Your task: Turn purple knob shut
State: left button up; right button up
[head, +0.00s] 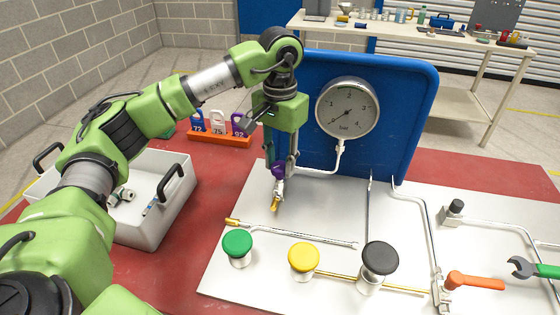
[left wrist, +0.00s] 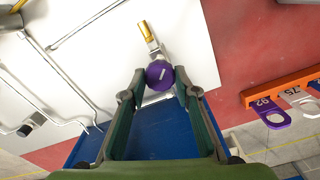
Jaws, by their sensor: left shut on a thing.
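The purple knob (left wrist: 159,74) sits on a small valve on the white board, and a light line shows on its round face in the left wrist view. In the head view the purple knob (head: 278,170) is partly hidden by my gripper. My left gripper (head: 279,165) points down over it from above. In the left wrist view my left gripper (left wrist: 158,86) has its two fingertips on either side of the knob, shut on it. The valve's brass end (head: 274,204) sticks out below the knob. My right gripper is in neither view.
A blue panel with a round gauge (head: 347,108) stands right beside my gripper. Green (head: 237,243), yellow (head: 304,257) and black (head: 380,257) knobs stand in front. An orange tag rack (head: 220,137) and a grey bin (head: 178,205) lie to the left. An orange lever (head: 474,281) is at right.

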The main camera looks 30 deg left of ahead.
aim_at(280, 165)
pick_arm(q)
jog(key=shift+r, duration=0.1)
jog(key=o, duration=1.1)
notch_tip(280, 165, up, 12)
